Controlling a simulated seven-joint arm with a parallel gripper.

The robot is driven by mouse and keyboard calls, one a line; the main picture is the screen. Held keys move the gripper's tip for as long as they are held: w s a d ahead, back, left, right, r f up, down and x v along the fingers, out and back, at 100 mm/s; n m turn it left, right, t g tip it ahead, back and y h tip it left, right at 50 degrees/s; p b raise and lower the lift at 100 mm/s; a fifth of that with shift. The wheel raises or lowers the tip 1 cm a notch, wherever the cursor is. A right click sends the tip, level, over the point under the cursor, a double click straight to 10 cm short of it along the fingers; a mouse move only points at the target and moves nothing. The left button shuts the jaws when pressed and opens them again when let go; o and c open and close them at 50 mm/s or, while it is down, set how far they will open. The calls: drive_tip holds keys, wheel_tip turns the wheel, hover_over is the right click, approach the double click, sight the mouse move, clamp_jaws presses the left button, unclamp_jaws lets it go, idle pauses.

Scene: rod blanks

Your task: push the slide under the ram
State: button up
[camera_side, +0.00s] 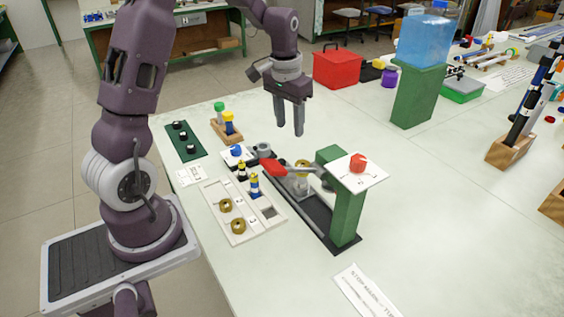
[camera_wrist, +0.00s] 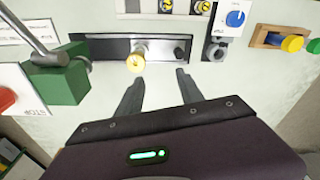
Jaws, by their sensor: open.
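The press has a green column (camera_side: 346,212) on a black base (camera_side: 325,228), with a grey lever ending in a red handle (camera_side: 274,168). The slide shows as a grey track part (camera_side: 300,188) beside the column, carrying a brass-coloured piece (camera_side: 302,166). In the wrist view the brass-coloured piece (camera_wrist: 136,62) sits on the dark track (camera_wrist: 112,48), right of the green press head (camera_wrist: 62,82). The ram itself is hard to make out. My gripper (camera_side: 289,131) is open and empty above and behind the track; its spread fingers (camera_wrist: 160,77) also show in the wrist view.
A white plate with a red knob (camera_side: 358,163) tops the press. A pale tray (camera_side: 240,212) with brass rings and small pegs lies to the left, near a blue dial (camera_side: 237,151) and a wooden holder (camera_side: 227,130). The table behind the press is clear towards a green stand (camera_side: 418,95).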

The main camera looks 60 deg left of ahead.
drive_tip(key=g, duration=0.1)
hover_over(281, 161)
drive_tip(key=shift+n, duration=0.3)
wheel_tip(281, 161, down, 10)
drive_tip(key=shift+w+r, duration=0.1)
wheel_tip(281, 161, down, 7)
drive_tip(key=shift+f, duration=0.1)
clamp_jaws()
idle(0.5)
